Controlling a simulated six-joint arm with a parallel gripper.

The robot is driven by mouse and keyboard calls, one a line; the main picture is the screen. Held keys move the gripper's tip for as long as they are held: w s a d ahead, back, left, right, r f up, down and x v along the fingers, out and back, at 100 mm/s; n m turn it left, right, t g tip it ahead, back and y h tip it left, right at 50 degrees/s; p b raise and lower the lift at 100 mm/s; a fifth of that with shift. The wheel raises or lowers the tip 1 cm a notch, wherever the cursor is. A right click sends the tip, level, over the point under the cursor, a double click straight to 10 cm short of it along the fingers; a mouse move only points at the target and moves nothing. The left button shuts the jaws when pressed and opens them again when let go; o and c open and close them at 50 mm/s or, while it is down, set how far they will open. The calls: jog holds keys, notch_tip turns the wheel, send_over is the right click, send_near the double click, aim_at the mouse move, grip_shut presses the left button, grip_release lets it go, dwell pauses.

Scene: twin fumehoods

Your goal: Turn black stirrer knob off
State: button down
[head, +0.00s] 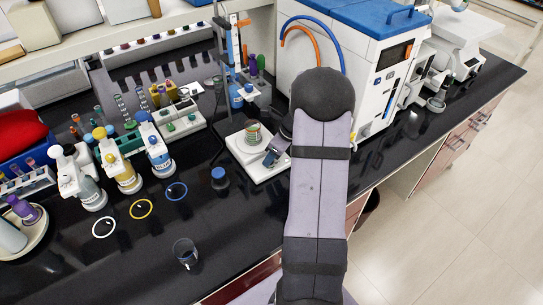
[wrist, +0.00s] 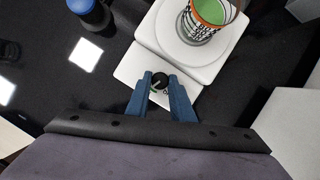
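The white stirrer (head: 251,148) stands on the black bench, left of my arm in the head view. In the wrist view its white body (wrist: 127,70) carries a round plate at the back and a black knob (wrist: 160,81) on its front panel. A beaker with green contents (wrist: 208,18) stands on the plate; it also shows in the head view (head: 253,133). My gripper (wrist: 162,80) has its two blue fingers apart, one on each side of the knob. I cannot tell whether they touch it. In the head view my gripper (head: 271,157) is at the stirrer's front, partly hidden by my arm.
A blue-capped bottle (head: 219,178) stands left of the stirrer, and an empty glass beaker (head: 185,253) nearer the front. A large white instrument with a blue top (head: 374,65) stands behind my arm. Bottle-top dispensers (head: 156,155) and tube racks fill the left. The front bench is mostly clear.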

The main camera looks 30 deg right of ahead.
jog(key=shift+d+n, duration=0.1)
jog(key=shift+n, duration=0.2)
jog(key=n+y+p, duration=0.1)
jog(key=n, duration=0.2)
jog(key=shift+w+d+g, duration=0.1)
jog(key=shift+g, duration=0.2)
jog(key=n, duration=0.2)
jog(key=n+g+y, duration=0.1)
jog(key=n, duration=0.1)
jog(key=shift+w+n+g+p, duration=0.15)
jog(key=shift+n+g+p, duration=0.15)
jog(key=shift+n, duration=0.1)
jog(key=n+g, duration=0.1)
jog(key=n, duration=0.3)
jog(key=shift+w+d+n+g+y, duration=0.1)
jog(key=shift+w+n+g+y, duration=0.05)
jog(key=shift+n+g+y, duration=0.2)
jog(key=shift+w+n+g, duration=0.15)
jog(key=shift+n+g, duration=0.6)
jog(key=shift+n, duration=1.1)
jog(key=c, duration=1.5)
grip_release()
jog(key=shift+c, duration=0.2)
jog(key=shift+r, duration=0.1)
